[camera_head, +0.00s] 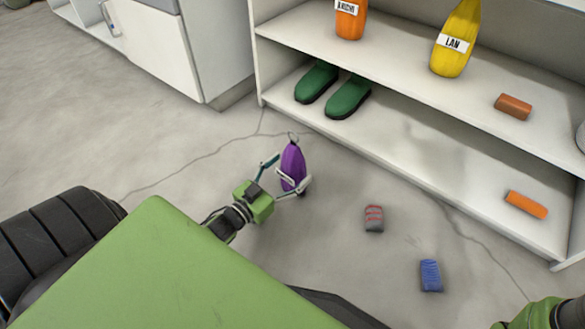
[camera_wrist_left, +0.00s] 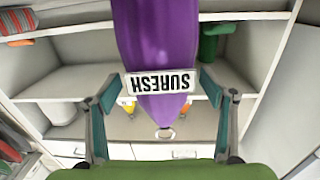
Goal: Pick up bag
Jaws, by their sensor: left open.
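A purple bag (camera_head: 292,160) with a small ring at its top stands on or just above the floor in front of the shelf; I cannot tell which. My left gripper (camera_head: 288,173) reaches it, with its two fingers open on either side of the bag. In the left wrist view the purple bag (camera_wrist_left: 157,45) lies between the spread fingers of the left gripper (camera_wrist_left: 166,86), and its white label reads SURESH. Whether either finger touches the bag is unclear. My right gripper is out of view; only part of a green arm shows at the lower right.
The shelf unit (camera_head: 408,155) holds green shoes (camera_head: 348,97) and an orange item (camera_head: 526,205) below. Above are an orange bag (camera_head: 350,25), a yellow LAN bag (camera_head: 456,45) and a brown item (camera_head: 513,107). A grey-red item (camera_head: 374,218) and a blue item (camera_head: 430,275) lie on the floor.

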